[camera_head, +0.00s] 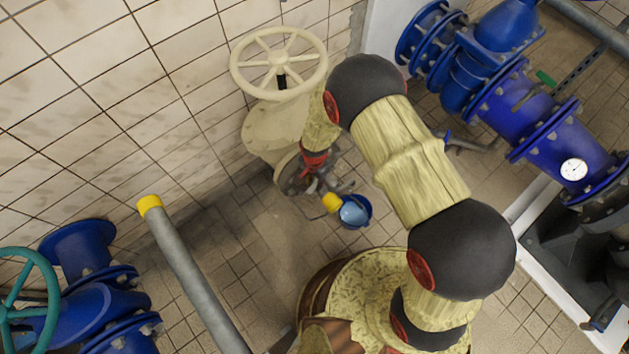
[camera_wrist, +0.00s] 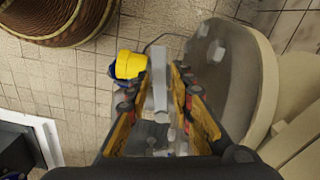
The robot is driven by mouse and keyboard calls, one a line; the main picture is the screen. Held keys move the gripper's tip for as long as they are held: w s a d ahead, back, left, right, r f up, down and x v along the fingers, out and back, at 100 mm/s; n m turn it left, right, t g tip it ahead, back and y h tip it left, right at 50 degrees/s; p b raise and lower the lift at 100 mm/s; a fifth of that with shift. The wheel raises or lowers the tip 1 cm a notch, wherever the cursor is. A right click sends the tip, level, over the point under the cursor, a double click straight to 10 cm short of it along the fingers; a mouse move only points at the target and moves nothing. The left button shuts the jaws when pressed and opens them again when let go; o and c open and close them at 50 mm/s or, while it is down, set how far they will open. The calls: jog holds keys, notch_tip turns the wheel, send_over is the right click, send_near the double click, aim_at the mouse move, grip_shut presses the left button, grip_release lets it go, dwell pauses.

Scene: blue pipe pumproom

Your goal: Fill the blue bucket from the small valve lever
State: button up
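The blue bucket (camera_head: 356,212) stands on the tiled floor below the pipe flange, with a pale blue inside. A yellow-ended piece (camera_head: 331,203) is at its left rim; a yellow cap (camera_wrist: 130,65) also shows in the wrist view, with a bit of dark blue beside it. My gripper (camera_head: 322,186) is low in front of the flange, partly hidden by my arm. In the wrist view, a grey metal lever (camera_wrist: 158,82) lies between my fingers (camera_wrist: 158,95). The fingers stand apart around it; firm contact cannot be made out. Water is not discernible.
A cream valve handwheel (camera_head: 279,62) and its pipe stand close by my wrist at the wall. A grey post with a yellow end (camera_head: 150,204) rises at left. Blue pipes (camera_head: 545,120) fill the right. Open floor lies left of the bucket.

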aim_at(314, 184)
jog(key=shift+o, duration=1)
notch_tip(314, 184, up, 12)
jog(key=shift+a, duration=0.1)
dwell(0.9)
